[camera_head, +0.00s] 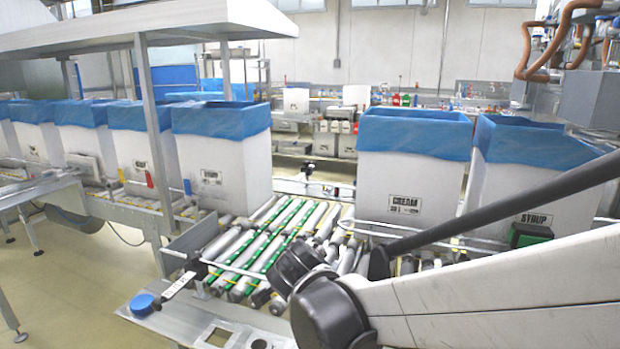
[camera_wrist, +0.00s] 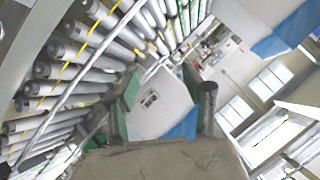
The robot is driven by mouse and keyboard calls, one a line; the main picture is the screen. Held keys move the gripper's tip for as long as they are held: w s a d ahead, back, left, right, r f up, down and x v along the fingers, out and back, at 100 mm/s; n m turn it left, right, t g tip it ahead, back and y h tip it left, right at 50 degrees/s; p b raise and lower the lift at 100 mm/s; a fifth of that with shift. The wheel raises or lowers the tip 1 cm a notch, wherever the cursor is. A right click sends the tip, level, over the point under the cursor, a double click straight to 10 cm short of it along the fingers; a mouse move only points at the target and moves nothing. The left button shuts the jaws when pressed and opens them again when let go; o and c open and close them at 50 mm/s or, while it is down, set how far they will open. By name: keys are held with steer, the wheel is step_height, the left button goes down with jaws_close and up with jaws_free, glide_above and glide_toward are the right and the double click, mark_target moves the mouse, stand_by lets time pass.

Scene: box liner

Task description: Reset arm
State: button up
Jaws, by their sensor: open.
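My gripper (camera_wrist: 162,88) shows in the wrist view with its two fingers apart, green on their inner sides, and nothing between them in its grasp. Beyond the fingers is a white box wall (camera_wrist: 158,100) with a dark label and a blue liner edge; I cannot tell the distance. White boxes with blue liners stand upright on the right: one labelled CREAM (camera_head: 405,180) and one labelled SYRUP (camera_head: 530,190).
A roller conveyor (camera_head: 262,250) with green strips lies bare in the middle. More blue-lined boxes (camera_head: 222,155) stand in a row at the left. A canopy post (camera_head: 155,140) rises before them. A blue knob (camera_head: 141,302) sits on the front metal plate. Floor is open at the left.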

steer(key=s+d+r+n+g+p, duration=0.25)
steer(key=s+d+r+n, duration=0.2)
steer(key=s+d, duration=0.85)
steer(key=s+d+n+g+p, duration=0.2)
steer(key=s+d, duration=0.5)
steer(key=s, duration=0.4)
steer(key=n+p, duration=0.1)
steer(key=n, duration=0.1)
steer(key=shift+s+d+r+n, duration=0.25)
steer(key=shift+d+r+n, duration=0.1)
steer(key=shift+d, duration=0.05)
stand_by(0.3)
